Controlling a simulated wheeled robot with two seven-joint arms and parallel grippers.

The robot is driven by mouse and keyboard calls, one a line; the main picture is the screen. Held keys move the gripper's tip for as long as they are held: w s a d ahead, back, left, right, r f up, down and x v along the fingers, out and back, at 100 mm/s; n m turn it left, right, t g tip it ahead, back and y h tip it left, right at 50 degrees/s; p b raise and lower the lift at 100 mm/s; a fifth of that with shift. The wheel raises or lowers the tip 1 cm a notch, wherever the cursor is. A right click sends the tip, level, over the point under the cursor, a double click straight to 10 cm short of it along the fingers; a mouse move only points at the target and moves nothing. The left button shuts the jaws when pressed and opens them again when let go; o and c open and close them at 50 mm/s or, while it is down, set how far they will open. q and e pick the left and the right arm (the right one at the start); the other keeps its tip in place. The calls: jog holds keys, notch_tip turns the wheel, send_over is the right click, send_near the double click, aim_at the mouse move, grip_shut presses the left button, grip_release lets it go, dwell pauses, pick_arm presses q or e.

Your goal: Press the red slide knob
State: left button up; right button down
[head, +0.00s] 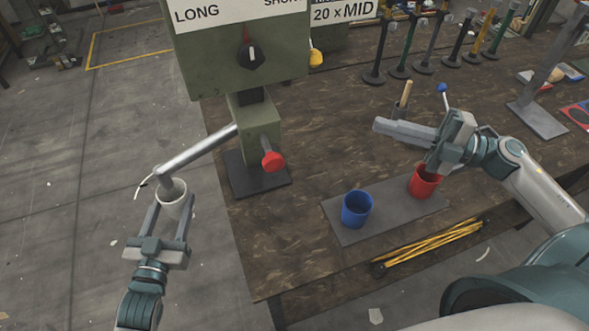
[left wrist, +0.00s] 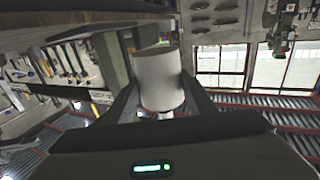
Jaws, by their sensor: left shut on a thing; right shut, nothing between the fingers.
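The red slide knob (head: 272,161) sticks out from the lower front of the green press (head: 240,75). My left gripper (head: 172,208) is shut on a white cup (head: 171,196), left of the press and beyond the table edge. The cup is under the end of a grey pipe (head: 198,151) from the press. In the left wrist view the cup (left wrist: 158,80) sits between both fingers. My right gripper (head: 384,126) is shut and empty, its fingers pointing left above the table. It is to the right of the red knob and well apart from it.
A blue cup (head: 357,209) and a red cup (head: 424,181) stand on a grey mat (head: 340,232). Yellow sticks (head: 430,247) lie in front. Several upright levers (head: 425,45) line the table's back. The wooden table (head: 320,120) is clear between knob and cups.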

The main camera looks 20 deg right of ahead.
aim_at(266, 144)
jog(key=s+a+n+g+y, duration=0.2)
jog(key=s+a+n+g, duration=0.4)
jog(key=s+a, duration=0.4)
jog(key=shift+a+f+n+g, duration=0.15)
jog(key=shift+a+n+g, duration=0.15)
jog(key=shift+a, duration=0.6)
jog(key=w+a, duration=0.6)
jog(key=a, duration=0.3)
jog(key=shift+w+a, duration=0.15)
jog(key=shift+a, duration=0.2)
